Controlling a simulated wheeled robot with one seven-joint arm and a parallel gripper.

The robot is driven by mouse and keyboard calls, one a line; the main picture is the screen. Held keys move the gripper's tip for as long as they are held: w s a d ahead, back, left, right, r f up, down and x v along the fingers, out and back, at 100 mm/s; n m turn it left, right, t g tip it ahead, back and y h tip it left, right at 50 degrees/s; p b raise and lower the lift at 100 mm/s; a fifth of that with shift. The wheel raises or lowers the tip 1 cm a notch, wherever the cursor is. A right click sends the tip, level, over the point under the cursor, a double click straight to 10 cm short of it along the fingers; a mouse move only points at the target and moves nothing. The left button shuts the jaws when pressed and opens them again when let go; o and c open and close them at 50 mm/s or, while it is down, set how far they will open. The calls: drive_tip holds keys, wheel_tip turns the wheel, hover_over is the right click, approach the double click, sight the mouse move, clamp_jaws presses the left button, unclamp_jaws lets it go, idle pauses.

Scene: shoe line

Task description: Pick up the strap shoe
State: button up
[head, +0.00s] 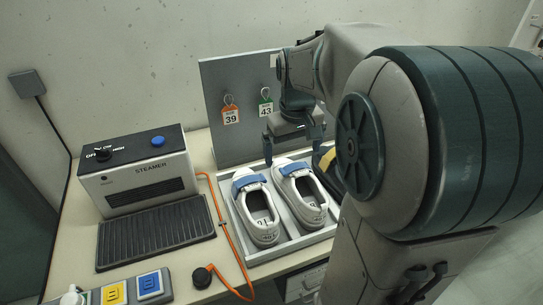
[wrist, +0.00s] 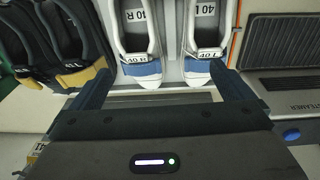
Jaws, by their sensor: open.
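Two white strap shoes with blue straps lie side by side in a grey tray (head: 240,222). In the head view one is on the left (head: 248,196) and one on the right (head: 305,211), partly behind my arm's line. In the wrist view the shoe marked 40 R (wrist: 140,69) is left and the one marked 40 L (wrist: 197,70) is right. My gripper (head: 293,150) is open and empty, near the blue-strap ends of the shoes. In the wrist view its fingers (wrist: 162,78) are spread wide, with both blue-strap ends between or just beyond them.
Dark shoes with tan toes (wrist: 88,75) stand beside the white pair, mostly hidden by my arm in the head view. A steamer (head: 138,172) with a dark grille stands left. An orange cable (head: 221,222) runs beside the tray. A grey panel with tags (head: 230,115) stands behind.

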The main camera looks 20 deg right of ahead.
drive_tip(key=g+b, duration=0.1)
drive_tip(key=b, duration=0.1)
approach(303, 172)
drive_tip(key=shift+s+a+f, duration=0.1)
drive_tip(key=shift+f, duration=0.15)
drive_tip(key=shift+d+f, duration=0.2)
drive_tip(key=shift+f, duration=0.05)
wheel_tip(303, 172, down, 8)
drive_tip(key=shift+f, duration=0.15)
drive_tip(key=shift+w+a+f+p, duration=0.15)
drive_tip(key=shift+f+p, duration=0.1)
drive_tip(key=shift+f, duration=0.6)
drive_tip(key=shift+w+f+p, duration=0.1)
drive_tip(key=shift+f+p, duration=0.1)
drive_tip(key=shift+f, duration=0.7)
drive_tip(key=shift+w+a+f+p, duration=0.15)
drive_tip(key=shift+f+p, duration=0.1)
drive_tip(key=shift+f, duration=0.6)
drive_tip(key=c, duration=1.1)
